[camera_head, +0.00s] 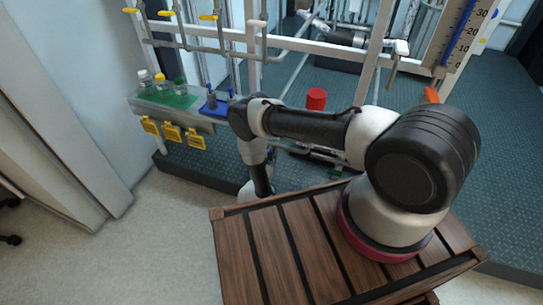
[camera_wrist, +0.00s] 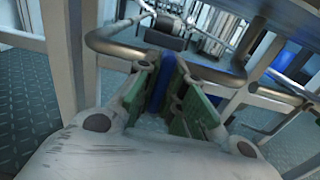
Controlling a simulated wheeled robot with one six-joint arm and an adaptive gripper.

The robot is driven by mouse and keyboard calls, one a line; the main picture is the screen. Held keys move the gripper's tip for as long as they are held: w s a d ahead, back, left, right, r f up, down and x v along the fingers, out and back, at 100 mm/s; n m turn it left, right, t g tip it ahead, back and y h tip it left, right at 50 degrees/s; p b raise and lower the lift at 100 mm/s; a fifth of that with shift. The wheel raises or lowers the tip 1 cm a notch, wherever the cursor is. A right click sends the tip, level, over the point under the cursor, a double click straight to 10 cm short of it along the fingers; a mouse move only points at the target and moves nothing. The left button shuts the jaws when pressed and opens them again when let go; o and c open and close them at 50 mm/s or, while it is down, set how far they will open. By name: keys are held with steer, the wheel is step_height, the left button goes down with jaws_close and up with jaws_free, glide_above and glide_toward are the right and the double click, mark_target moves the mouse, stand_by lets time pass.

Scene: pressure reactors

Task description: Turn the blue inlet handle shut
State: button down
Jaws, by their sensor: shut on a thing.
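In the wrist view, a narrow blue handle (camera_wrist: 168,70) stands between the green-padded fingers of my gripper (camera_wrist: 174,82). The fingers are shut on it, one on each side. The handle sits in front of a grey bent pipe (camera_wrist: 115,46), and its lower part is partly hidden by the fingers. In the head view, my fingertips and the gripped handle cannot be made out, as my own arm is in the way.
A shelf with a green mat (camera_head: 180,101), bottles and a blue rack (camera_head: 213,109) is at the left. Yellow handles (camera_head: 208,17) are above. A red cylinder (camera_head: 316,99) stands behind my arm.

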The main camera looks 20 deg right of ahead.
stand_by(0.3)
steer(key=c, duration=1.5)
jaws_free()
steer(key=v, duration=1.2)
